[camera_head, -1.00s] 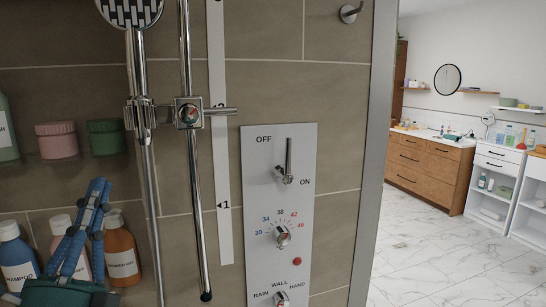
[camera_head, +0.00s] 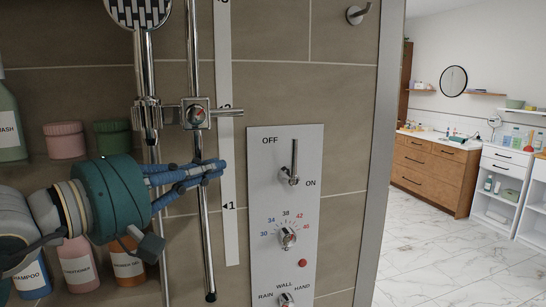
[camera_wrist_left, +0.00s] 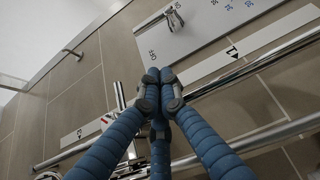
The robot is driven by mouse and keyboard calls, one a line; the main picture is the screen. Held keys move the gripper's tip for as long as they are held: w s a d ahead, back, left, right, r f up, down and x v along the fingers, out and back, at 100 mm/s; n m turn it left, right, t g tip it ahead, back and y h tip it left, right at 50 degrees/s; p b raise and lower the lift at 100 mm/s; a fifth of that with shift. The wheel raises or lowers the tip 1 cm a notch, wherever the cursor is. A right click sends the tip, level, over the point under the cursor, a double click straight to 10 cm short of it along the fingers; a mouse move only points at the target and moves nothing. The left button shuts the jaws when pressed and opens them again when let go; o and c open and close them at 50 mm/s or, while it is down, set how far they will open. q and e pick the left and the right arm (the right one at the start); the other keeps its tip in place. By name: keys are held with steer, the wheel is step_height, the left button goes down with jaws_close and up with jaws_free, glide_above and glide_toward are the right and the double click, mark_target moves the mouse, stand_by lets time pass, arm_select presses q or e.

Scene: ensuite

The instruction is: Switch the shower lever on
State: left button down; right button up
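The shower lever (camera_head: 294,163) is a chrome handle on a pale control panel (camera_head: 262,205) on the tiled wall. It stands upright, between the OFF label at its upper left and the ON label at its lower right. In the left wrist view the lever (camera_wrist_left: 173,17) is near the top, beyond my fingertips. My left gripper (camera_head: 222,168) points right towards the panel, left of the lever and apart from it. Its blue fingers are drawn together at the tips, with nothing between them. My right gripper is not in view.
A chrome shower rail (camera_head: 204,225) and a white scale strip (camera_head: 228,130) run down the wall beside my left fingers. Bottles (camera_head: 76,268) and lidded jars (camera_head: 65,140) stand on shelves at the left.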

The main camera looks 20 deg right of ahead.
arm_select(q)
steer(key=p+x, duration=0.1)
steer(key=x, duration=0.2)
steer(key=p+x, duration=0.1)
steer(key=x, duration=0.2)
steer(key=p+x, duration=0.2)
steer(key=x, duration=0.2)
steer(key=shift+s+d+r, duration=0.1)
steer(key=shift+d+r, duration=0.05)
steer(key=shift+r, duration=0.1)
steer(key=shift+s+d+f+p, duration=0.15)
steer(key=shift+d+p, duration=0.3)
steer(key=shift+d, duration=0.5)
steer(key=shift+s+d+f+p, duration=0.15)
steer(key=shift+d+p, duration=0.3)
steer(key=shift+d, duration=0.5)
steer(key=shift+a+r, duration=0.1)
steer(key=shift+a, duration=0.05)
